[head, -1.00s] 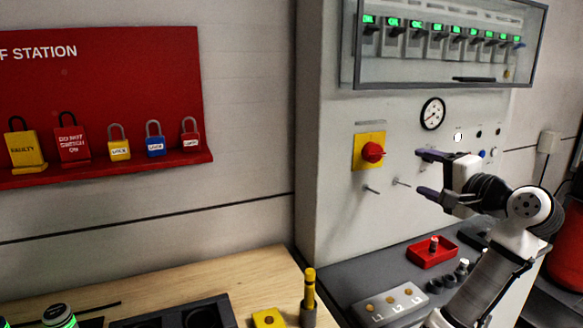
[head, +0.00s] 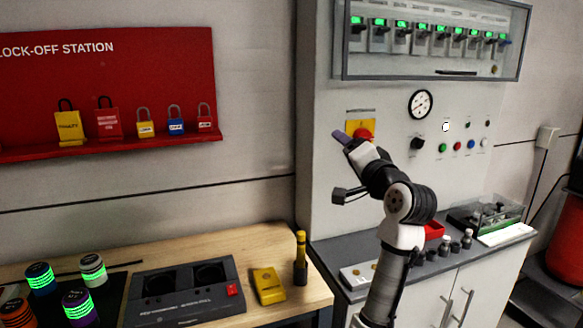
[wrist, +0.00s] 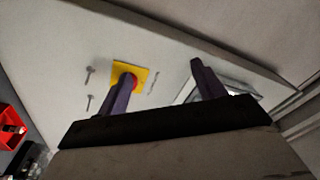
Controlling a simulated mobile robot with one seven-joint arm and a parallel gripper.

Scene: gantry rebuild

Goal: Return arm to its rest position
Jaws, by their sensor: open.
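My gripper (head: 342,166) is open and empty, raised in front of the grey cabinet panel (head: 330,120). Its two fingers point left and stand apart; one is near the yellow plate with the red knob (head: 363,134), which it partly covers in the head view. In the wrist view the fingers of my gripper (wrist: 163,85) are spread with nothing between them. The red knob (wrist: 130,79) on its yellow plate shows beside the left finger. I cannot tell the gap between finger and panel.
The grey counter (head: 325,250) below holds a red tray (head: 434,230) and small parts. The wooden bench (head: 262,238) at left holds a yellow meter (head: 268,285) and a black charging dock (head: 185,290). The red lock-off board (head: 160,70) hangs on the wall. A glazed breaker box (head: 430,75) is above.

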